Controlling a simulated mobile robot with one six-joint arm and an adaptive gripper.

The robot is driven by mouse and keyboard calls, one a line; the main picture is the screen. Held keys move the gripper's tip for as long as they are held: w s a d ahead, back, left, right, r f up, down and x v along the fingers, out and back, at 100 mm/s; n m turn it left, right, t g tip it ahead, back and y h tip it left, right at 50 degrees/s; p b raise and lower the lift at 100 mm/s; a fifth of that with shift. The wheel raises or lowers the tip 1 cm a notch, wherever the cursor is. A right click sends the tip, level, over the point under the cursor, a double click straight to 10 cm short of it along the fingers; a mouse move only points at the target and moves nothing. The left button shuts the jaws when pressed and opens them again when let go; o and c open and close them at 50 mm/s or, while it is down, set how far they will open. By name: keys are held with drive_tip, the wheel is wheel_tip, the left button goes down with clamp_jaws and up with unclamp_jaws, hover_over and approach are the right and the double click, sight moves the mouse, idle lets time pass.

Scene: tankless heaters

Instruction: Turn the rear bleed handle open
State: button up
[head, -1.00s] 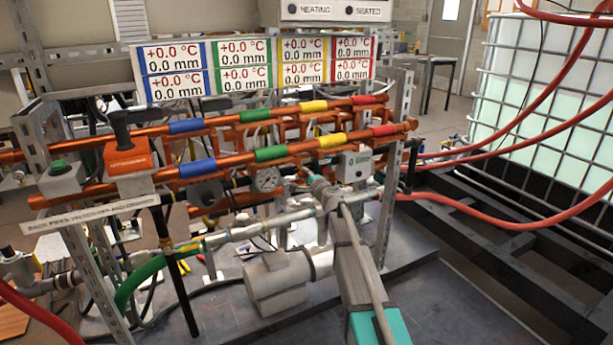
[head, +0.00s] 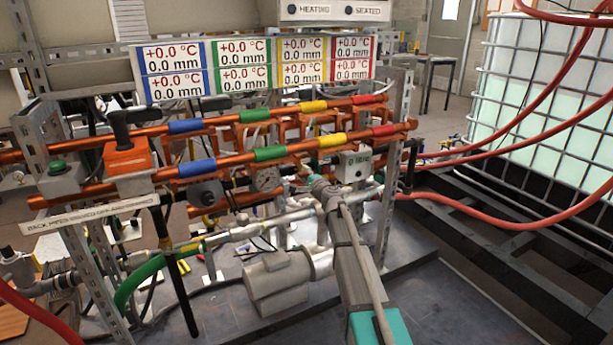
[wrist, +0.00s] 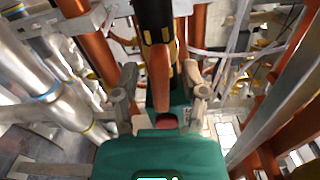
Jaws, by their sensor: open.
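My gripper (wrist: 160,88) is open in the wrist view, with one grey finger on each side of a red-orange lever. The lever (wrist: 160,78) looks like the bleed handle and stands between the fingers, with small gaps on both sides. Behind it runs a black pipe (wrist: 153,18) with yellow marks. Whether it is the rear handle, I cannot tell. In the head view my gripper (head: 324,190) is at the rack's lower right, near the grey pipes; the handle is hidden there.
Copper pipes (head: 230,165) with coloured bands cross the rack above my gripper. A grey cylinder (head: 278,283) lies on the base to the left. A red hose (head: 490,224) runs to the right. In the wrist view, silver pipes (wrist: 45,80) stand close on the left.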

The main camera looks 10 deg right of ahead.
drive_tip(key=v, duration=1.2)
idle(0.4)
drive_tip(key=s+a+f+n+g+y, duration=0.1)
drive_tip(key=s+a+f+n+g, duration=0.45)
drive_tip(key=s, duration=0.25)
drive_tip(key=s+a+f+n+g+y, duration=0.1)
drive_tip(key=s+a+f+n+g, duration=0.3)
drive_tip(key=s+f+n, duration=0.3)
drive_tip(key=s+d+f+n+g+h, duration=0.1)
drive_tip(key=s+d+f+g+h, duration=0.15)
drive_tip(key=s, duration=0.35)
drive_tip(key=s+d+f+n+g+h, duration=0.1)
drive_tip(key=s+d+f+g+h, duration=0.15)
drive_tip(key=s, duration=0.35)
drive_tip(key=s+d+f+n+g+h, duration=0.1)
drive_tip(key=s+g+h, duration=0.15)
drive_tip(key=s, duration=0.35)
wheel_tip(320, 180, up, 33)
drive_tip(key=p, duration=3.3)
drive_tip(key=shift+s+d+r, duration=0.25)
drive_tip(key=shift+s+d, duration=0.05)
drive_tip(key=shift+s, duration=0.15)
